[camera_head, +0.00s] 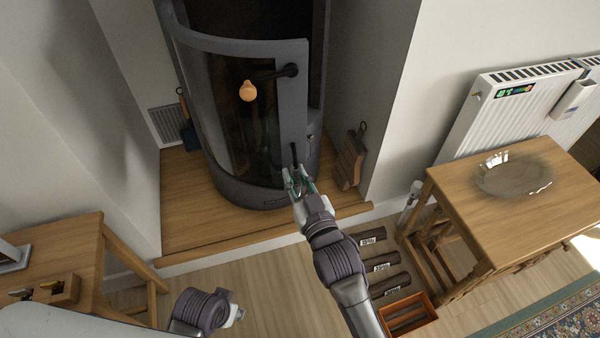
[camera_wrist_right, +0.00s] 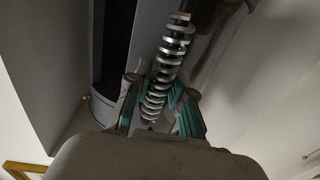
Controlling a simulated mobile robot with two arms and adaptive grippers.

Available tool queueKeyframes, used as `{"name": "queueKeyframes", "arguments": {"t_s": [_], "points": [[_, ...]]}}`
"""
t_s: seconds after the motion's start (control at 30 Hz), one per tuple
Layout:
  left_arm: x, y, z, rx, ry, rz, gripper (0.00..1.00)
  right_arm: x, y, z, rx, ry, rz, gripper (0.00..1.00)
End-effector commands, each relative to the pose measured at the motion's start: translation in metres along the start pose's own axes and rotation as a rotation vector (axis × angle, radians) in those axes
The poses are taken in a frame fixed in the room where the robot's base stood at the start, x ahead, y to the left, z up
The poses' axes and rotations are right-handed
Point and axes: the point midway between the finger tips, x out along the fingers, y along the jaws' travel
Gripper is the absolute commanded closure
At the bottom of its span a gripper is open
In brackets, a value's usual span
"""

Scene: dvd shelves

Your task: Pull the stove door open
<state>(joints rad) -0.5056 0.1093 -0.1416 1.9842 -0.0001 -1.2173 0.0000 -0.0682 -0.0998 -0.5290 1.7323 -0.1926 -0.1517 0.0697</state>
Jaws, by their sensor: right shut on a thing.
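The dark grey stove (camera_head: 318,95) stands in the alcove. Its curved door (camera_head: 292,115) has a glass pane, and its top edge appears to stand out from the dark body behind; how far is hard to tell. A black arm with a round tan knob (camera_head: 248,91) is at its upper part. My right gripper (camera_head: 297,178) is at the door's lower right edge. In the right wrist view its teal-padded fingers (camera_wrist_right: 160,105) are shut around a metal coil-spring handle (camera_wrist_right: 168,65). My left gripper (camera_head: 236,315) is low in the head view, away from the stove; its jaws are unclear.
A wooden table (camera_head: 500,215) stands at right below a white radiator (camera_head: 510,105). Several dark logs (camera_head: 385,264) and a wooden crate (camera_head: 408,312) lie beside my right arm. A wooden table (camera_head: 60,240) is at left. The wooden hearth (camera_head: 200,225) before the stove is mostly clear.

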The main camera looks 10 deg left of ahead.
Motion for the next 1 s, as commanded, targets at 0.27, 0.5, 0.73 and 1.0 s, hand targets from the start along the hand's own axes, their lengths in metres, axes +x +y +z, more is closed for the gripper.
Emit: {"name": "queueKeyframes", "arguments": {"t_s": [0.27, 0.5, 0.73, 1.0], "points": [[0.000, 0.000, 0.000, 0.000, 0.000, 0.000, 0.60, 0.000, 0.000, 0.000, 0.001, 0.001, -0.001, 0.67], [0.000, 0.000, 0.000, 0.000, -0.001, 0.001, 0.60, 0.000, 0.000, 0.000, 0.000, 0.000, 0.000, 0.52], [-0.001, -0.001, -0.001, -0.001, 0.001, -0.001, 0.60, -0.005, 0.000, 0.001, 0.000, -0.001, 0.000, 0.52], [-0.001, 0.000, 0.000, 0.000, 0.001, 0.000, 0.60, -0.055, 0.000, 0.002, 0.000, -0.003, 0.000, 0.52]]}}
